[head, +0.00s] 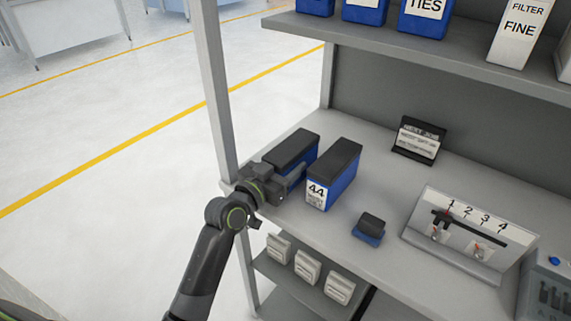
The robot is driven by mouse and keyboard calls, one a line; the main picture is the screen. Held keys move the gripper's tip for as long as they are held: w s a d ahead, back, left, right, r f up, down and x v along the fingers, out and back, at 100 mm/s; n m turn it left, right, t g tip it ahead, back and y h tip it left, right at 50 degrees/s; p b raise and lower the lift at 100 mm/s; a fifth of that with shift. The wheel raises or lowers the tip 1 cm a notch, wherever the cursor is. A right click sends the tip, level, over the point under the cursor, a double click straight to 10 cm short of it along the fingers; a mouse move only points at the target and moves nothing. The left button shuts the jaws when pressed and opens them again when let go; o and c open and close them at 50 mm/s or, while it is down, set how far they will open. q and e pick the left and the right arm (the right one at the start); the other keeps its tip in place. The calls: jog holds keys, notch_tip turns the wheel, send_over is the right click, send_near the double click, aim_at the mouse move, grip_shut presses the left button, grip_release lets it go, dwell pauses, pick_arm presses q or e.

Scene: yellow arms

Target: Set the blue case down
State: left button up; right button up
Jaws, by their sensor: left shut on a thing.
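Two blue cases with black lids stand side by side on the grey shelf (386,225). My left gripper (285,178) is shut on the left blue case (309,155) at its near end. One finger shows along that case's right side, in the gap between the cases. The gripper hides the case's near face and lower part, so I cannot tell whether its base touches the shelf. The right blue case (343,184) has a white label reading 44 and stands upright, close to the gripper. My right gripper is out of view.
A small dark blue block (369,229) sits in front. A black card holder (419,139) stands behind, and a numbered panel (466,237) stands to the right. A shelf post (216,85) rises left of the gripper. White boxes (308,268) sit below.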

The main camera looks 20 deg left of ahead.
pick_arm(q)
jog(key=o, duration=1.3)
jog(key=shift+r, duration=0.1)
jog(key=b+v, duration=0.1)
jog(key=v, duration=1.1)
